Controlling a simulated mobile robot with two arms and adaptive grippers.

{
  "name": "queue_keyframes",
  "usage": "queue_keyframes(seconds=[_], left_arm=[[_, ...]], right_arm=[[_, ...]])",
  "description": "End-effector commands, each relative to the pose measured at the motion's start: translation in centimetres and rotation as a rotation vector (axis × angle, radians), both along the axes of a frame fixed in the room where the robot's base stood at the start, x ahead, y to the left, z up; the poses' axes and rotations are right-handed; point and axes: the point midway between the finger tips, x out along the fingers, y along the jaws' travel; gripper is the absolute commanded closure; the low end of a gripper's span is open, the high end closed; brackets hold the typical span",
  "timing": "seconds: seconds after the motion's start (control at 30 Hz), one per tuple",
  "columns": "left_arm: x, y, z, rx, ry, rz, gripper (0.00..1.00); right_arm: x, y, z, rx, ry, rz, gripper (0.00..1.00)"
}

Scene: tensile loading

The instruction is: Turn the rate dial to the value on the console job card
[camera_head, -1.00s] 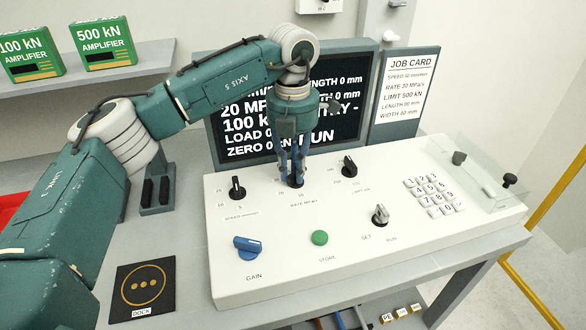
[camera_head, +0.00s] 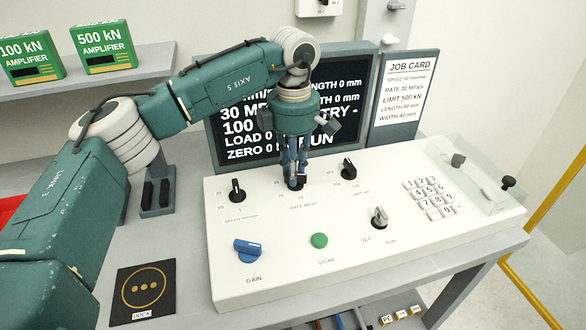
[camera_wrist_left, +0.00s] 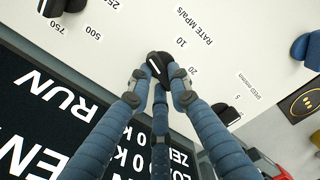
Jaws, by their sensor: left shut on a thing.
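The rate dial (camera_head: 296,186) is a black knob in the back row of the white console (camera_head: 285,262), above the "RATE MPa/s" label. My left gripper (camera_head: 296,180) comes down on it from above and is shut on it. The wrist view shows the fingers around the black knob (camera_wrist_left: 152,68), with the marks 10 and 20 beside it. The fingers hide much of the dial and its pointer. The job card (camera_head: 404,88) seems to read rate 30 MPa/s. The screen (camera_head: 345,105), partly behind my arm, shows a line starting "30 MP".
The speed dial (camera_head: 237,190) stands left of the rate dial and the limit dial (camera_head: 348,168) right of it. In front are the blue gain knob (camera_head: 248,250), green store button (camera_head: 319,241) and set/run switch (camera_head: 380,218). A clear cover (camera_head: 475,170) stands at right.

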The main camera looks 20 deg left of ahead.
Motion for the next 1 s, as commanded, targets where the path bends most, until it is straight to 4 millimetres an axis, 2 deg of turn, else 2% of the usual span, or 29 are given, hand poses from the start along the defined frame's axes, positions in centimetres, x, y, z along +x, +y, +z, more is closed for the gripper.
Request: queue_keyframes(seconds=[0.4,0.93,0.97,1.0], left_arm=[[0.27,-0.08,0.24,-0.001,-0.006,-0.178,1.00],[0.29,-0.08,0.26,-0.002,-0.007,-0.199,1.00],[0.29,-0.08,0.26,-0.002,-0.007,-0.199,0.78],[0.29,-0.08,0.26,-0.002,-0.007,-0.199,0.70]], right_arm=[[-0.01,-0.07,0.17,-0.001,0.000,0.000,0.60],[-0.02,-0.07,0.18,-0.001,0.000,0.000,0.60],[-0.02,-0.07,0.18,-0.001,0.000,0.000,0.60],[-0.02,-0.07,0.18,-0.001,0.000,0.000,0.60]])
